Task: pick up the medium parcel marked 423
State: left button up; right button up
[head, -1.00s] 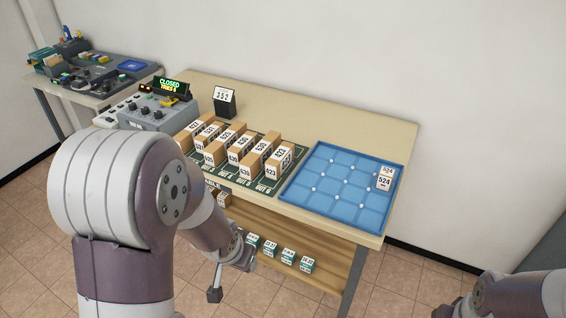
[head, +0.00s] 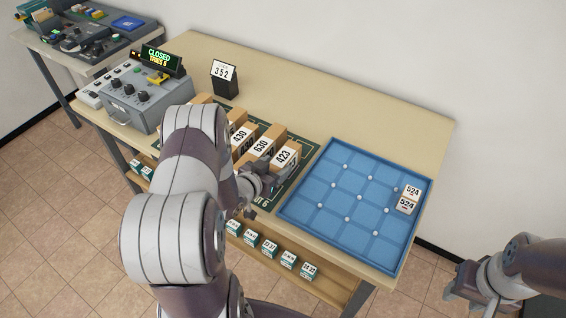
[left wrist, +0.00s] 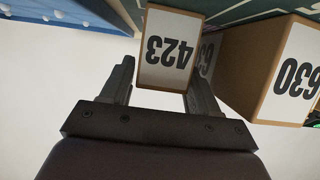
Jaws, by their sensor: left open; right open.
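The parcel marked 423 (head: 286,156) is a brown box with a white label. It stands at the right end of the parcel rows on the dark green mat, left of the blue tray. My left gripper (head: 262,187) is open just in front of it, low by the table's front edge. In the left wrist view the 423 label (left wrist: 168,50) sits upside down between the two open fingers, with no clear grip on it. My right gripper (head: 466,288) is off the table at the lower right, open and empty.
A parcel marked 630 (head: 260,145) stands close beside 423 on its left. The blue tray (head: 330,215) on the right holds a white box marked 524 (head: 408,198). A sign marked 352 (head: 224,78) and a grey control box (head: 140,95) stand further left. Small boxes sit on the lower shelf.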

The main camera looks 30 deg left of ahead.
pick_arm(q)
jog(key=x, duration=0.2)
jog(key=shift+w+f, duration=0.15)
jog(key=shift+w, duration=0.05)
jog(key=shift+s, duration=0.1)
jog(key=c, duration=0.9)
